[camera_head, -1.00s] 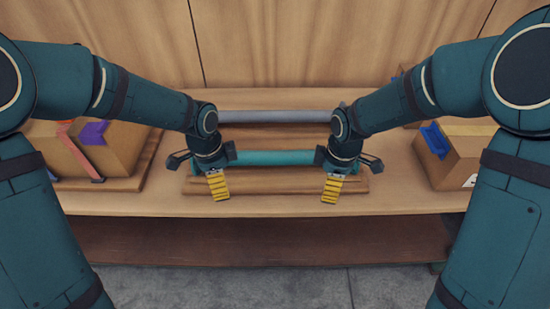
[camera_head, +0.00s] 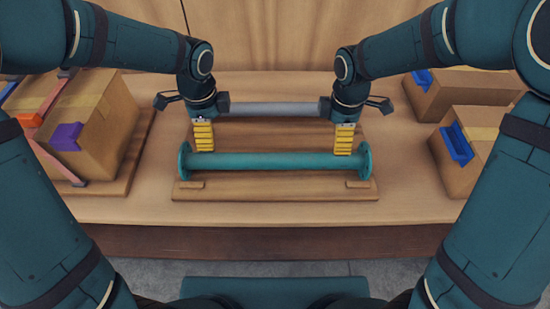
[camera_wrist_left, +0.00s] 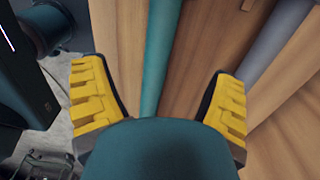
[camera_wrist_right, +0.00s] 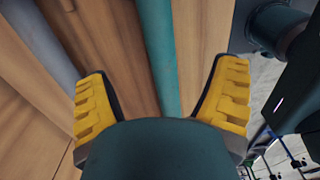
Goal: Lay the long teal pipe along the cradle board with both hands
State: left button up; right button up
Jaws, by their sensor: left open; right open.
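The long teal pipe (camera_head: 275,161), with a round flange at each end, lies lengthwise along the wooden cradle board (camera_head: 275,187) in the head view. My left gripper (camera_head: 203,150) is open above the pipe's left part. My right gripper (camera_head: 344,152) is open above its right part. In the left wrist view the pipe (camera_wrist_left: 162,60) runs between the spread yellow fingers.
A grey pipe (camera_head: 272,109) lies behind, partly hidden by my wrists. The table front (camera_head: 275,210) is clear.

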aim_at(219, 156)
pick_arm(q)
jog(key=shift+w+f, duration=0.1)
jog(key=shift+f, duration=0.55)
pick_arm(e)
jog(key=shift+f, duration=0.65)
pick_arm(q)
notch_tip(219, 156, down, 13)
jog(key=shift+r, duration=0.2)
pick_arm(e)
notch_tip(219, 156, down, 12)
jog(key=shift+w+f, duration=0.1)
jog(key=shift+f, duration=0.15)
pick_arm(q)
jog(key=c, duration=1.2)
pick_arm(e)
jog(key=c, duration=1.2)
pick_arm(q)
jog(key=shift+c, duration=1.1)
pick_arm(e)
grip_shut()
jog(key=shift+w, duration=0.1)
